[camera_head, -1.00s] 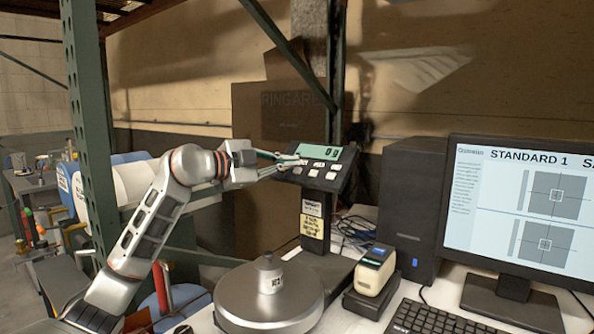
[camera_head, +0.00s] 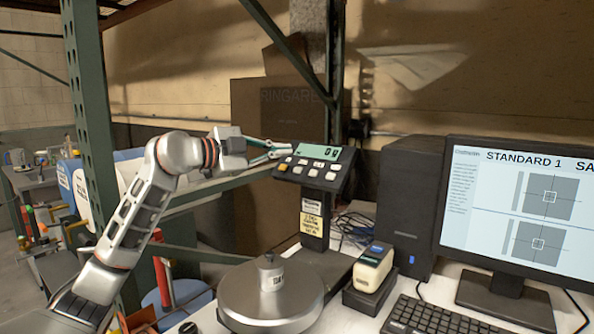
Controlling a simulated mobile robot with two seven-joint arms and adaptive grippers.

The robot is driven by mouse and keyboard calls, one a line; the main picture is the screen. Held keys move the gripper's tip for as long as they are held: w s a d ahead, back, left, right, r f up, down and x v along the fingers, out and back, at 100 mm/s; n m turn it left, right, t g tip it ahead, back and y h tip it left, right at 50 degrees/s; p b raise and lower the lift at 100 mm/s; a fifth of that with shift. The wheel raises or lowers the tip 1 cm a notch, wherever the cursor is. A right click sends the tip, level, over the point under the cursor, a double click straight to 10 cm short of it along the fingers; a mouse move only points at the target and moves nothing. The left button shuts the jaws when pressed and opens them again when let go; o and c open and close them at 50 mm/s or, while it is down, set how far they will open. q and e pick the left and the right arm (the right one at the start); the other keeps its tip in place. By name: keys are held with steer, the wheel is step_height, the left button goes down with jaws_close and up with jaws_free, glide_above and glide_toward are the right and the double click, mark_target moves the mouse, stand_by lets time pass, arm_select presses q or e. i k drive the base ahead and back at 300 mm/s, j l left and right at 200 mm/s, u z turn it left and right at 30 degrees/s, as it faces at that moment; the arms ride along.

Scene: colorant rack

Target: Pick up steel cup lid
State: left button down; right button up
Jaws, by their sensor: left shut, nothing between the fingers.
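My left gripper (camera_head: 287,148) is shut and empty, up beside the left edge of the scale display (camera_head: 318,163), well above and behind the cup. I cannot tell whether its fingertips touch the display. The display reads a zero-like value. My right gripper is not in view.
A small beige and black device (camera_head: 371,275) stands right of the pan. A black computer tower (camera_head: 405,205), a monitor (camera_head: 515,215) and a keyboard (camera_head: 432,318) fill the right side. A green rack post (camera_head: 90,140) rises at left.

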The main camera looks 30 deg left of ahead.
mark_target(270, 262)
steer(key=k, duration=1.5)
